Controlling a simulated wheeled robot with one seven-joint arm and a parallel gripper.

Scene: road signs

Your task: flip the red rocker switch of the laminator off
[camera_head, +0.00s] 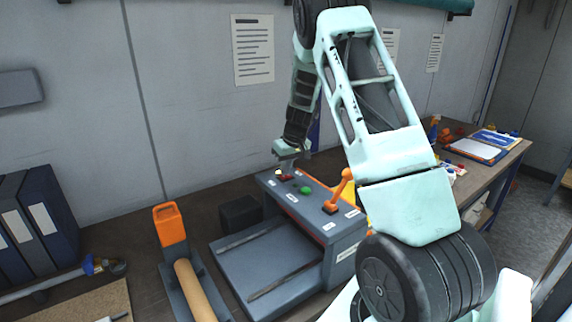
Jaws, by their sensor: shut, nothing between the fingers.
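The laminator (272,268) is a blue-grey machine on the workbench, with a raised control panel along its back right. The red rocker switch (286,177) is at the far left end of that panel. My gripper (283,172) is shut and empty, pointing down right at the switch. Its fingertips overlap the switch and partly hide it. I cannot tell whether they touch it, or which way the rocker is tilted. A green button (305,190) and an orange lever (340,189) are on the same panel, to the right of the switch.
Dark binders (38,220) stand at the far left. Another table (500,160) with a clipboard is at the right.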

